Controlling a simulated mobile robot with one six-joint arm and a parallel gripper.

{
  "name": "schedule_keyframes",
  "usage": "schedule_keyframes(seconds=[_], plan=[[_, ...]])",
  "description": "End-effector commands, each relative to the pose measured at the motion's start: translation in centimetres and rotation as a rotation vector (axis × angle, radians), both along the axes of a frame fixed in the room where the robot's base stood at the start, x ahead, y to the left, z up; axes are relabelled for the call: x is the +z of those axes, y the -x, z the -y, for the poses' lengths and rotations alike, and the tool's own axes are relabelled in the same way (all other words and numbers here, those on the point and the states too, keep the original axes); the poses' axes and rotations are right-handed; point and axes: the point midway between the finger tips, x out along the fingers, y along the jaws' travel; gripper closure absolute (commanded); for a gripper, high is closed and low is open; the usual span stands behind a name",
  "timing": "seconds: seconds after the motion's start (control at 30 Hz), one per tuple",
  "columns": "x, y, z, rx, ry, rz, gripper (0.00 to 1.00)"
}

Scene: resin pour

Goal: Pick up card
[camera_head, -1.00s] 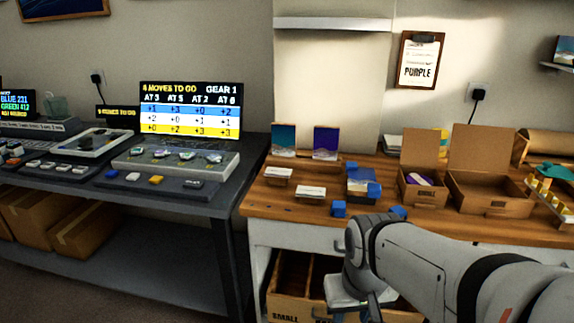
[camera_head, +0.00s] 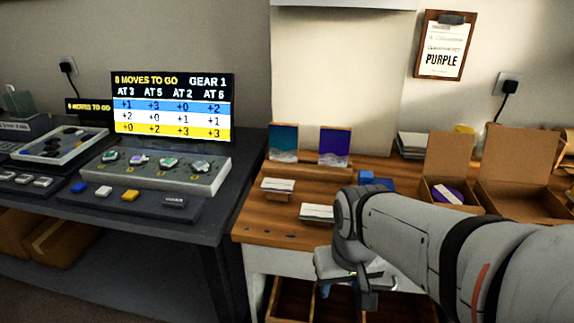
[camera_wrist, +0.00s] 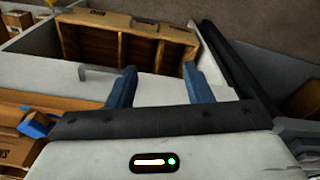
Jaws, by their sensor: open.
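A white card or card stack (camera_head: 278,184) rests on a small wooden holder at the left of the wooden bench. A second white card or stack (camera_head: 317,212) lies nearer the front, just left of my arm. The pictures do not show which is the task's card. My gripper (camera_wrist: 160,88) is open, its two blue fingers apart with nothing between them. In the head view, it hangs in front of the bench, below the bench top and near the open drawer (camera_wrist: 153,25). No card shows clearly in the wrist view.
The drawer has several compartments and sticks out under the bench. Teal (camera_head: 284,142) and purple (camera_head: 334,146) panels stand behind the cards. Open cardboard boxes (camera_head: 455,170) stand to the right. A dark table with a control panel (camera_head: 150,172) is at left.

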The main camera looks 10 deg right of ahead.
Motion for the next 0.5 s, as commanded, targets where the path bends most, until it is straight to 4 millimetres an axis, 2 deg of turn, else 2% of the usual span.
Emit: schedule_keyframes(seconds=[0.03, 0.17, 0.3, 0.4, 0.5], plan=[[1.1, -0.6, 0.0, -0.007, -0.001, -0.005, 0.50], [4.2, -3.5, 0.6, -0.034, -0.006, -0.026, 0.39], [8.1, -8.6, 0.5, -0.107, -0.013, -0.058, 0.28], [9.8, -12.2, 0.4, -0.164, -0.018, -0.080, 0.19], [10.8, -15.4, 0.4, -0.215, -0.021, -0.099, 0.11]])
